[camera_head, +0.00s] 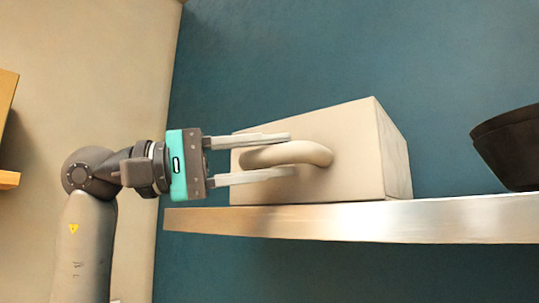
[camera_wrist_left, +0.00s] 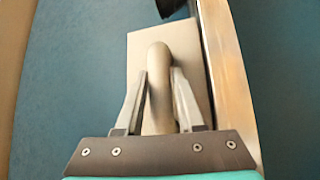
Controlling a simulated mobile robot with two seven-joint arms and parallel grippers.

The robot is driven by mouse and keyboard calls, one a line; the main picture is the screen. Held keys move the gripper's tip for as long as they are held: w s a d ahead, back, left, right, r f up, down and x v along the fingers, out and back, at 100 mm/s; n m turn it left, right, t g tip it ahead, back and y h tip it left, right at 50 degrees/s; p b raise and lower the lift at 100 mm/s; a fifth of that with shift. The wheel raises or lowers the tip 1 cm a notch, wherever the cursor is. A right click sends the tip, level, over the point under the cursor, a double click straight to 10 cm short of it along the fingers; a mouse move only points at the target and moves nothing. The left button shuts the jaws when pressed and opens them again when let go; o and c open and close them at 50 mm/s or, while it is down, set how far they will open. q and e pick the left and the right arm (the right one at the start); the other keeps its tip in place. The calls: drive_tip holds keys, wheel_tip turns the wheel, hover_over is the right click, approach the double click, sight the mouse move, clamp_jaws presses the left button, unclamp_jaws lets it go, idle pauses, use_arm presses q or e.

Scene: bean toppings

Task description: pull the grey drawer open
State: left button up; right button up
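The drawer (camera_head: 358,178) is a pale grey-beige box with a thick curved handle (camera_head: 305,153) on its front. It sits on a metal-edged shelf in the head view. My left gripper (camera_head: 290,156) reaches in from the left, its two fingers parted, one above and one below the handle. In the left wrist view the handle (camera_wrist_left: 160,62) lies between the fingers of my left gripper (camera_wrist_left: 159,78), close to both; I cannot tell whether either touches. My right gripper is out of view.
The shelf (camera_head: 440,228) has a shiny front edge running below the box. A black bowl (camera_head: 512,148) stands to the right, apart from the box. A wooden piece (camera_head: 7,110) shows at the far left. The space left of the box front is clear apart from my arm.

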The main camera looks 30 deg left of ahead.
use_arm(q)
clamp_jaws()
idle(1.0)
